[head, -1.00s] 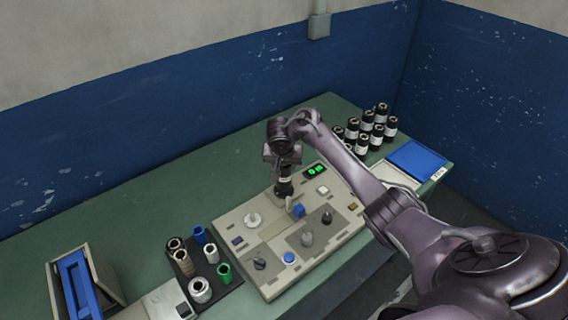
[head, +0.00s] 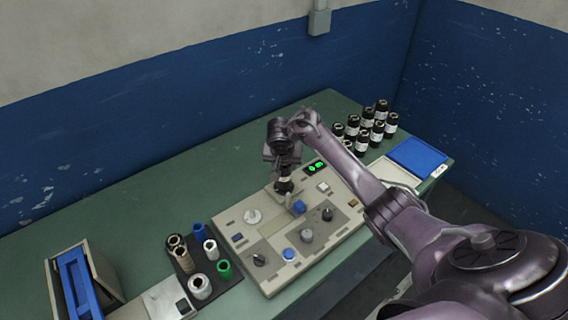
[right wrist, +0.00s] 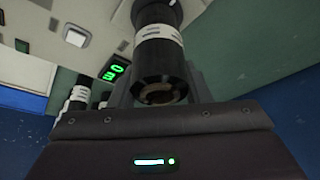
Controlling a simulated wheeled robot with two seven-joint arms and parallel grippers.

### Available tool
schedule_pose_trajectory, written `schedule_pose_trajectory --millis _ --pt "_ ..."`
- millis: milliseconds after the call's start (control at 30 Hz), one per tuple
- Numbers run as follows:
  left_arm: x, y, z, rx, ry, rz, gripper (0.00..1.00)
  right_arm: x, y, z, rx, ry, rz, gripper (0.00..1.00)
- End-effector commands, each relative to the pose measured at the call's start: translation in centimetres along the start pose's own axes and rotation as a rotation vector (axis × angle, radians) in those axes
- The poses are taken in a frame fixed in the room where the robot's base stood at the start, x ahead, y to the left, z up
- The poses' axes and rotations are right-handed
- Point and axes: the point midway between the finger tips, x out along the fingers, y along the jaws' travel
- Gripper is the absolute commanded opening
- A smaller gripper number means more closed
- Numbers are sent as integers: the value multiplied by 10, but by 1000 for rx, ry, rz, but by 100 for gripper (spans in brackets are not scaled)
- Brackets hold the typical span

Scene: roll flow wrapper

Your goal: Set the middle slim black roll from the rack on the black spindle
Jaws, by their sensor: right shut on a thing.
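A black roll with a white band (head: 285,181) is in my right gripper (head: 284,172), upright over the back middle of the beige panel (head: 235,222). In the right wrist view the same roll (right wrist: 160,62) stands between the fingers, its near end with a brown core facing the camera. The black spindle cannot be made out; the roll and gripper cover the spot beneath. I cannot tell whether the roll touches the panel. My left gripper is not in view.
Several black rolls with white labels (head: 366,138) stand at the back right, beside a blue tray (head: 418,155). A dark holder with several coloured rolls (head: 226,269) stands left of the panel. Knobs (head: 307,236) and a green display (head: 315,167) are on the panel. The green table behind is clear.

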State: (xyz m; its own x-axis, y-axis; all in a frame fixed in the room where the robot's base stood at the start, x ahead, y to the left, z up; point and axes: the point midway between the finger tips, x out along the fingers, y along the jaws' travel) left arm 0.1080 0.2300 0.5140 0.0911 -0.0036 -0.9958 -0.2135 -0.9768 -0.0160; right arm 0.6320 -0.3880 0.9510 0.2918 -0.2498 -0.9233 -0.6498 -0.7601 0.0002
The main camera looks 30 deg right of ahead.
Motion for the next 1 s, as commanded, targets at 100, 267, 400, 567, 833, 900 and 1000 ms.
schedule_pose_trajectory --millis 100,267,400,567,833,900,1000 --pt "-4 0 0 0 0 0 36 0 0 0 -1 -1 0 16" --pt "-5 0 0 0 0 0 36 1 0 0 0 0 -1 16" --pt "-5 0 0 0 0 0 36 1 0 0 0 0 -1 16" --pt "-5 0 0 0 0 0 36 1 0 0 -1 0 0 54" --pt "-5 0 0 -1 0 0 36 2 0 1 -1 0 0 69" --pt "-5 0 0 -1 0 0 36 2 0 1 -2 -1 1 73" --pt "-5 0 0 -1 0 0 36 2 0 1 -2 -1 1 86"
